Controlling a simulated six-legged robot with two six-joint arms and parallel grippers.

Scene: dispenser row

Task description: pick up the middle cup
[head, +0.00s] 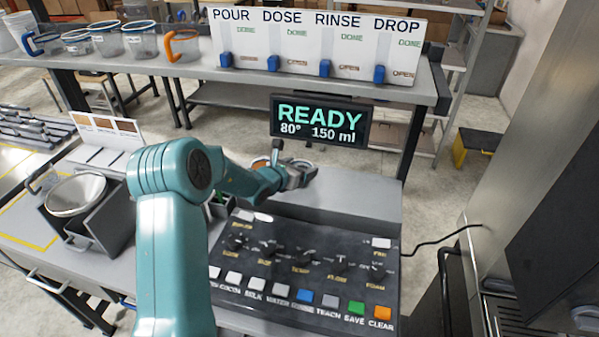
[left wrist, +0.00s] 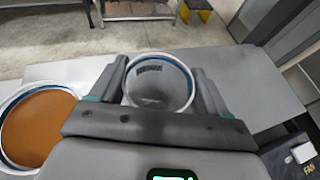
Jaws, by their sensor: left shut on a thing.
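In the left wrist view, a round clear cup (left wrist: 160,82) with a blue and white rim sits between the two fingers of my left gripper (left wrist: 162,92). It looks empty, with a dark label on its wall. The fingers press on its two sides, so the gripper is shut on it. A second cup (left wrist: 38,128) with a similar rim and brown contents stands to its left, apart from the fingers. In the head view my left gripper (head: 293,177) is above the grey counter behind the button panel, and my arm hides most of the cups there. My right gripper is out of view.
A black button panel (head: 305,270) lies in front of the gripper. The READY display (head: 320,120) stands behind it.

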